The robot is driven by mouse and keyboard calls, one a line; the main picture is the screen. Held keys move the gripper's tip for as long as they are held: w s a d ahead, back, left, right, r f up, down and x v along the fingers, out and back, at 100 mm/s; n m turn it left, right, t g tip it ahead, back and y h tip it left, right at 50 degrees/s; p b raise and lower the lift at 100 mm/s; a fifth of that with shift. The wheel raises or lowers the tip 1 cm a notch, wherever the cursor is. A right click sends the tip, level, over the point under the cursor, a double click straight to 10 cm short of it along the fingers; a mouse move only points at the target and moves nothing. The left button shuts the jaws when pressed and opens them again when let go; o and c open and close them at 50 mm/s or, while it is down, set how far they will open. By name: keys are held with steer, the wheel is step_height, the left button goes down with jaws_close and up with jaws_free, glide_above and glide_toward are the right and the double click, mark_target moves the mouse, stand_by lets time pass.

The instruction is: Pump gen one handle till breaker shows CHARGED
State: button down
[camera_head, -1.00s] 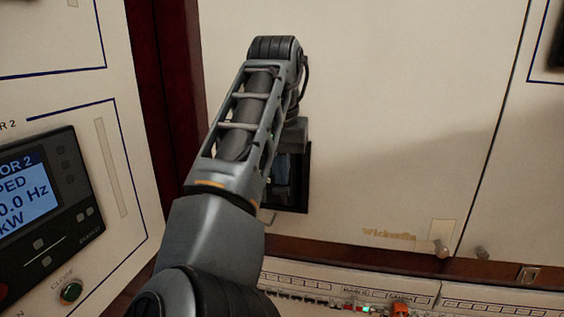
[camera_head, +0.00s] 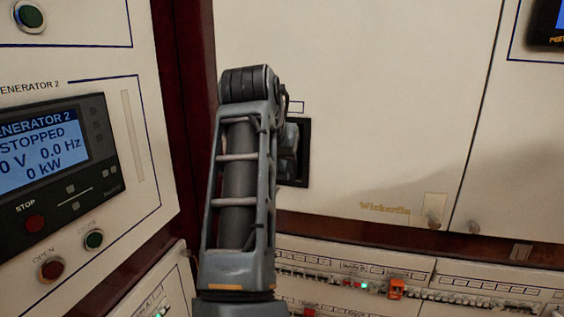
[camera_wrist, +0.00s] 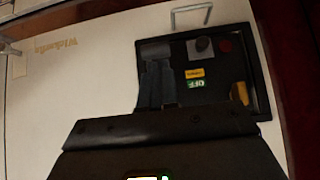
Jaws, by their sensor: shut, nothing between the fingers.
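The breaker (camera_head: 302,177) is a dark recessed unit in the pale cabinet front, mostly behind my arm in the head view. The upside-down wrist view shows its face (camera_wrist: 215,112), with a yellow indicator (camera_wrist: 195,73) too small to read and a green OFF flag (camera_wrist: 197,83). A grey piece that looks like the pump handle (camera_wrist: 155,50) is at the face's left side. My gripper (camera_wrist: 158,65) is shut and empty, its fingers over that side just by the handle. I cannot tell whether they touch.
A grey and a red round button (camera_wrist: 225,46) are on the breaker face, with a yellow part (camera_wrist: 239,93) at its side. The Generator 2 panel (camera_head: 45,150) at left reads STOPPED. A row of small breakers (camera_head: 340,272) runs below.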

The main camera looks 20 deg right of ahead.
steer(key=shift+s+a+f+t+h+b, duration=0.25)
steer(key=shift+s+f+b, duration=0.1)
steer(key=shift+f, duration=0.25)
steer(key=shift+s+a+f+t+h+b, duration=0.15)
steer(key=shift+s+f+t+b, duration=0.15)
steer(key=shift+f, duration=0.25)
